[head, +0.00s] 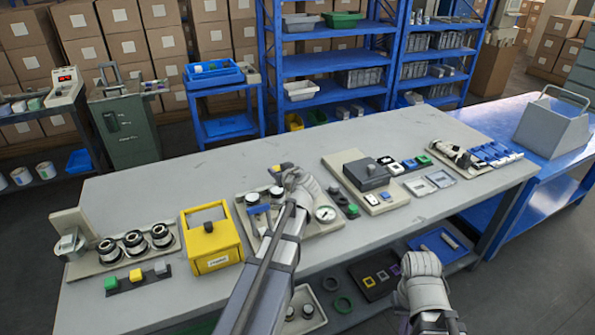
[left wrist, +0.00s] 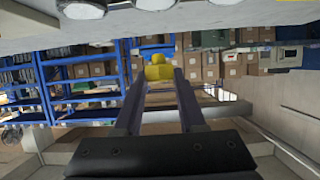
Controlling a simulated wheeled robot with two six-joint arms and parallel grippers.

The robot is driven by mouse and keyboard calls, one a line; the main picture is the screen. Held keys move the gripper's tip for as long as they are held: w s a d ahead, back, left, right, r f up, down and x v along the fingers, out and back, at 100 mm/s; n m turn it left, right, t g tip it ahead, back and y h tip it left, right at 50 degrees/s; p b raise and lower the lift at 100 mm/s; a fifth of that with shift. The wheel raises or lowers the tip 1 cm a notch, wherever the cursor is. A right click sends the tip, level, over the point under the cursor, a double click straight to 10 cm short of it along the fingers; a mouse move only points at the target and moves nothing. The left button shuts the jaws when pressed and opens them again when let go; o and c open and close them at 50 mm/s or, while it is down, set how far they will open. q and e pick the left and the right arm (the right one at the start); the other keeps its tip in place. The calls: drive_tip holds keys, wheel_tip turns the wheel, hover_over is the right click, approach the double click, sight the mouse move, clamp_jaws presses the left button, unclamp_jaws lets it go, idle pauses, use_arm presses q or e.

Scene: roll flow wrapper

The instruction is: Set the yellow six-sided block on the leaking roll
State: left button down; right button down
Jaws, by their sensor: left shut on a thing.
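A yellow block (left wrist: 158,72) shows between the tips of my left gripper's fingers in the left wrist view; its sides are too small to count. Three black rolls with pale ends (head: 134,243) stand on a plate at the table's left; I cannot tell which one leaks. Another small yellow block (head: 136,275) sits between a green and a grey one on a black strip. My right gripper (head: 425,290) is low at the front right, its fingers unclear.
A gauge plate (head: 325,213) lies under my left gripper. A dark-lidded unit (head: 366,172) and small parts are further right. The table's back left is clear.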

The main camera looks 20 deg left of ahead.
sight(279, 193)
use_arm(q)
drive_tip(key=shift+s+a+f, duration=0.1)
drive_tip(key=shift+a, duration=0.05)
drive_tip(key=shift+f, duration=0.1)
wheel_tip(279, 193, down, 6)
drive_tip(key=b, duration=0.6)
drive_tip(key=shift+f+b, duration=0.2)
drive_tip(key=shift+b, duration=0.2)
drive_tip(key=shift+c, duration=2.1)
unclamp_jaws()
drive_tip(key=p+v, duration=0.3)
drive_tip(key=v, duration=0.5)
